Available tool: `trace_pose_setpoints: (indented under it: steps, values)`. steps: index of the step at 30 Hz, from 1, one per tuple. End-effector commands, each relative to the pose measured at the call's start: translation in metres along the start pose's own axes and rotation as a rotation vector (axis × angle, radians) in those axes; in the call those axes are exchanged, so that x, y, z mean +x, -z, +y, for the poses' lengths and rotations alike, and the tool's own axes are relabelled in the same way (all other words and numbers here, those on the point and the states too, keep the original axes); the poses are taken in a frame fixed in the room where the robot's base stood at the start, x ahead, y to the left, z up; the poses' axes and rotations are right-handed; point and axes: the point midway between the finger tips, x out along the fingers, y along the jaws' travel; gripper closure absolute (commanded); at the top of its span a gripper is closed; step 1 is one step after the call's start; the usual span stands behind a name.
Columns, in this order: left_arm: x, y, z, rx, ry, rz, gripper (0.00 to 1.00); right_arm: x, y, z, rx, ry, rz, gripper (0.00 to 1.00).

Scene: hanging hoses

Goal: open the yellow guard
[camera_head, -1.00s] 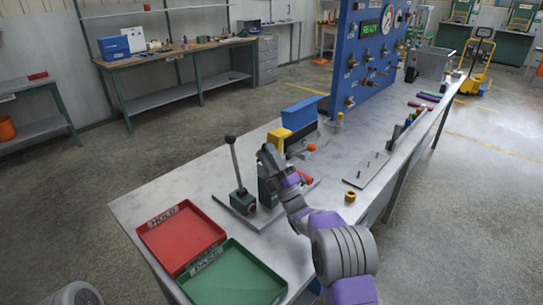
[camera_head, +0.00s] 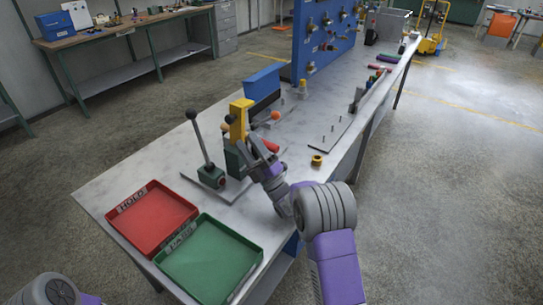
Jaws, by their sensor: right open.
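The yellow guard (camera_head: 239,115) stands upright on the green press-like fixture (camera_head: 233,160) near the table's front left. A dark round knob shows at its left side. My right gripper (camera_head: 252,146) is open, close against the front right of the guard and partly covering the fixture. I cannot tell whether it touches the guard. A black-knobbed lever (camera_head: 201,142) rises from a green block left of the guard. Only a grey and purple part of my left arm shows at the lower left; its gripper is out of view.
A red HOLD tray (camera_head: 152,218) and a green tray (camera_head: 210,262) lie at the table's front. A blue bar (camera_head: 263,83) and an orange knob (camera_head: 275,115) are behind the guard. A blue panel (camera_head: 325,40) stands further back. A yellow ring (camera_head: 317,160) lies to the right.

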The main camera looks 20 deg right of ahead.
Motion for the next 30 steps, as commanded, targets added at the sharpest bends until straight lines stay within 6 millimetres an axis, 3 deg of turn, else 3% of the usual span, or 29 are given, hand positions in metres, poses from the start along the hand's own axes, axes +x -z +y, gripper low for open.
trace_pose_setpoints:
  steps: [6, 12, 30]
  values:
    - [-0.007, 0.000, 0.003, 0.000, 0.000, 0.000, 1.00, -0.034, 0.005, 0.035, 0.000, 0.002, -0.004, 0.46]
    - [-0.005, 0.000, 0.002, 0.000, 0.000, 0.000, 1.00, -0.058, 0.009, 0.056, 0.000, 0.000, -0.003, 0.46]
    - [-0.005, 0.000, 0.002, 0.000, 0.000, 0.000, 1.00, -0.066, 0.011, 0.064, 0.002, 0.001, 0.000, 0.46]
